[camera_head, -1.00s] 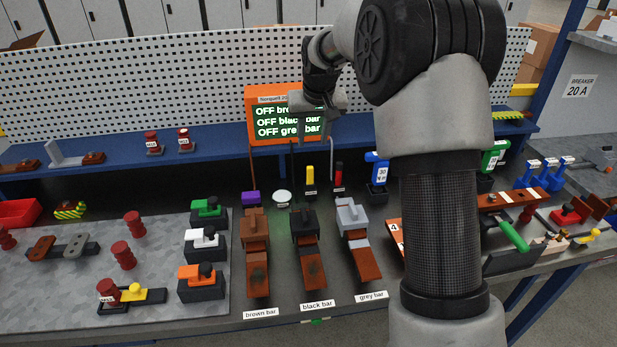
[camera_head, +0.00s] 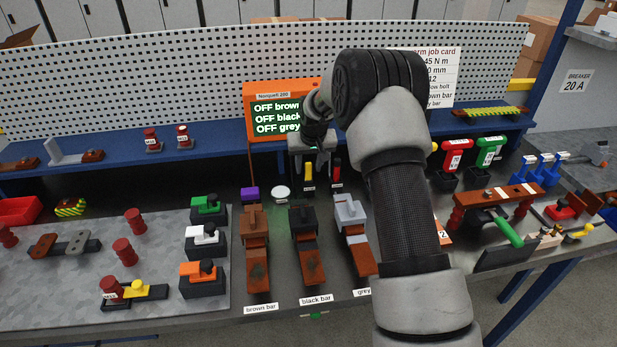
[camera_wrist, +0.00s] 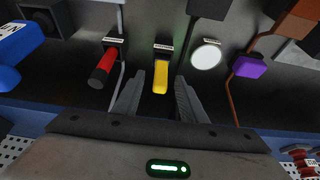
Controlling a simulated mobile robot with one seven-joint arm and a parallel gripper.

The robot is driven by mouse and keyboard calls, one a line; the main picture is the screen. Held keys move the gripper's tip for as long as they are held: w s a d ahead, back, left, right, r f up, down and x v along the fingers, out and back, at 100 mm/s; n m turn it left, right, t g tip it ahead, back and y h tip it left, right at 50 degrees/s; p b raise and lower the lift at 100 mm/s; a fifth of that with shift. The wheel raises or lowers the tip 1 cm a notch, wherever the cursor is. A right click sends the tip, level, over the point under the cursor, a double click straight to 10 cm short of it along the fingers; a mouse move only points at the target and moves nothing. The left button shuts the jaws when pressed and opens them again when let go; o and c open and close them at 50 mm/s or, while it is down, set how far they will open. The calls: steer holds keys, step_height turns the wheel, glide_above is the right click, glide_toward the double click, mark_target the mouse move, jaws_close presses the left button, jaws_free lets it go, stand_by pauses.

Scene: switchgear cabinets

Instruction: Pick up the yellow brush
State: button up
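The yellow brush (camera_head: 308,173) stands upright behind the black bar, with a small label at its foot. In the wrist view its yellow handle (camera_wrist: 161,78) shows near the centre, between the two fingers. My gripper (camera_wrist: 160,86) is open, with one finger on each side of the handle and gaps visible. In the head view my gripper (camera_head: 309,160) points down over the brush. I cannot tell how far down the fingers reach along the handle. The brush's lower end is hard to make out.
A red and black handle (camera_wrist: 103,68) stands close beside the brush. A white disc (camera_wrist: 206,56) and a purple block (camera_wrist: 250,67) are on its other side. The orange screen (camera_head: 272,96) and blue shelf (camera_head: 215,145) are behind. Brown, black and grey bar units stand in front.

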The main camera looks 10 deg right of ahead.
steer(key=shift+w+f, duration=0.25)
steer(key=shift+f, duration=0.3)
jaws_close()
step_height(320, 180, up, 10)
steer(key=shift+r+b, duration=0.1)
steer(key=shift+b, duration=0.3)
